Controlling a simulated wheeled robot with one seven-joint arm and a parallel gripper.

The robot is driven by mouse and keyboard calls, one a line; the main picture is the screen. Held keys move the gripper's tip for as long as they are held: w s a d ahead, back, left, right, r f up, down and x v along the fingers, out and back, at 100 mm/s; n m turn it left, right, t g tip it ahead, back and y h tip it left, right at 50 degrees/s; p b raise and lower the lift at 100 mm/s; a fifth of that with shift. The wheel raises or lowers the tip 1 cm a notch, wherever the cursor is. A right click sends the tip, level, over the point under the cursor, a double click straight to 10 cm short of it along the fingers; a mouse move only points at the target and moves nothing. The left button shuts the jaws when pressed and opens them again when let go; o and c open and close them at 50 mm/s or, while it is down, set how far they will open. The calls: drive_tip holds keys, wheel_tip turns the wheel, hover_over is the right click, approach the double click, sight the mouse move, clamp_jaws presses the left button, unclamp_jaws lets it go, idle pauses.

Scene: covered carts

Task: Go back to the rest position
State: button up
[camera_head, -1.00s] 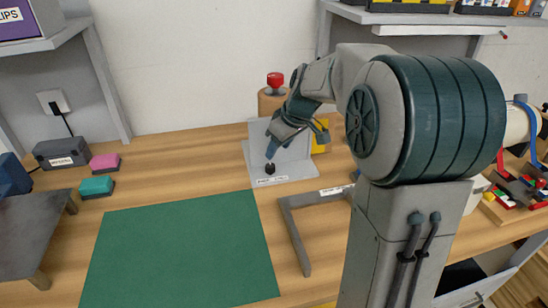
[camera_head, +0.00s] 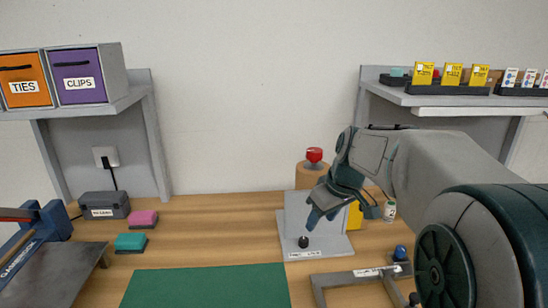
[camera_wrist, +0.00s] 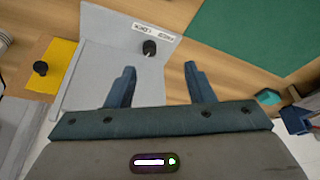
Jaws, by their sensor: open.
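My gripper (camera_head: 324,212) is above the light grey angled stand (camera_head: 332,243) at the back of the table. In the wrist view my gripper (camera_wrist: 160,82) shows two dark teal fingers spread apart with nothing between them. A small black knob (camera_head: 303,242) stands on the stand's base beside a white label; the knob also shows in the wrist view (camera_wrist: 149,47), beyond the fingers and apart from them. My arm comes in from the right and hides part of the table there.
A green mat (camera_head: 208,287) lies in front. A grey frame (camera_head: 350,277) lies right of it. A red-topped wooden post (camera_head: 313,158) stands behind the stand. Pink (camera_head: 144,217) and teal (camera_head: 131,241) blocks lie left. Shelves (camera_head: 455,98) overhang on both sides.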

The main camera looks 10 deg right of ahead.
drive_tip(key=s+a+f+m+h+p, duration=0.1)
drive_tip(key=s+f+m, duration=0.1)
drive_tip(key=s, duration=0.8)
drive_tip(key=s+a+f+m+h+p, duration=0.1)
drive_tip(key=s+m, duration=0.3)
drive_tip(key=s, duration=0.6)
drive_tip(key=shift+f+g+p, duration=0.3)
drive_tip(key=shift+f+p, duration=0.05)
drive_tip(key=shift+f, duration=0.3)
